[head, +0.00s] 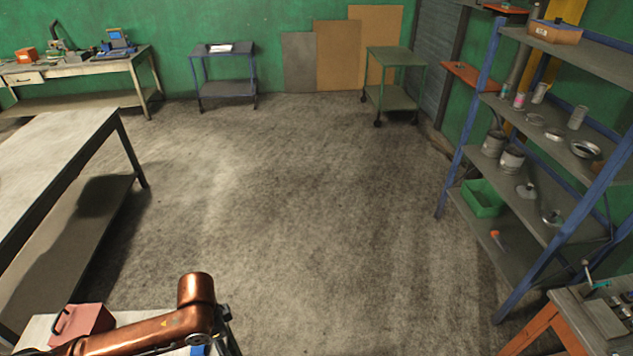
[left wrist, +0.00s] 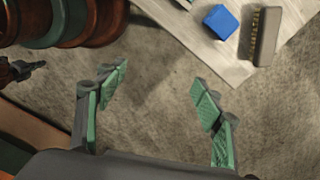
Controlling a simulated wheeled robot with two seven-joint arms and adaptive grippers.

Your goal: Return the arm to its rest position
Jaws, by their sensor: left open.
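My left arm, copper-coloured, comes into the head view at the bottom left, bent at the elbow over a pale tabletop (head: 36,330). Dark parts at its far end show at the bottom edge, but the fingers cannot be made out there. In the left wrist view my left gripper (left wrist: 160,90) is open, its green-padded fingers wide apart with nothing between them. Bare floor lies behind the fingers, and the tabletop (left wrist: 190,35) is beyond them at the top right. My right gripper is in neither view.
On that tabletop are a red box with a handle (head: 84,324), a blue block (left wrist: 221,21) and a brown brush-like block (left wrist: 262,38). A long workbench (head: 55,150) stands left. A blue-framed shelf (head: 520,215) and an orange-legged bench (head: 545,325) stand right. The middle floor is clear.

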